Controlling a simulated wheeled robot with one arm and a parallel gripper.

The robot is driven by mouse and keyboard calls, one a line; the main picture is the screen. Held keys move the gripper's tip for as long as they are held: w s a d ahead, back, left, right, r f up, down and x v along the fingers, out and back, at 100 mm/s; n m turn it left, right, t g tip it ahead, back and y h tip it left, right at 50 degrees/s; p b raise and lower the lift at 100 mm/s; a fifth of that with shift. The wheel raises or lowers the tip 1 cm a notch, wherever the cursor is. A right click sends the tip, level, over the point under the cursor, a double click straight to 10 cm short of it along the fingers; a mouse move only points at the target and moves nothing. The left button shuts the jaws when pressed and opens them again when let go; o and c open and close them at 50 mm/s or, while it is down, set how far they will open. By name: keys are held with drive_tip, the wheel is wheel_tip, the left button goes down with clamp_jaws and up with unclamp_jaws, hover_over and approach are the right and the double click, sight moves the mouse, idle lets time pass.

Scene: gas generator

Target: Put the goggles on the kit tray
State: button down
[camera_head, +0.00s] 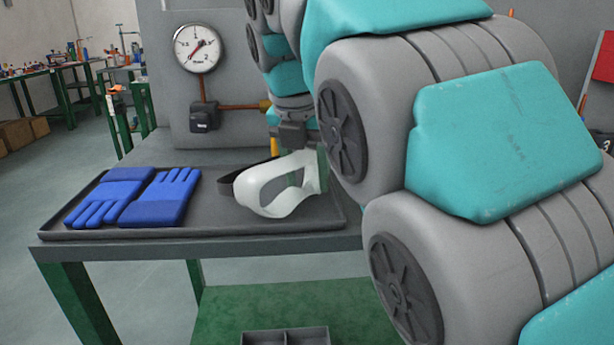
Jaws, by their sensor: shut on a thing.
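The white goggles (270,190) with a dark strap are over the right part of the dark kit tray (80,234). I cannot tell whether they touch the tray floor. My gripper (297,150) is above the goggles and shut on them near their upper right side. Its fingertips are partly hidden, and one yellow finger part shows. The tray lies on a grey table with green legs. My arm hides the area to the right of the goggles.
Blue gloves (135,197) lie on the left half of the tray. A pressure gauge (196,48) and a copper pipe (238,107) are on the grey panel behind. A grey divided bin (285,337) sits low in front. Bare tray floor shows between the gloves and goggles.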

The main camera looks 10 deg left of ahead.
drive_tip(key=shift+f, duration=0.15)
drive_tip(key=c, duration=0.5)
unclamp_jaws()
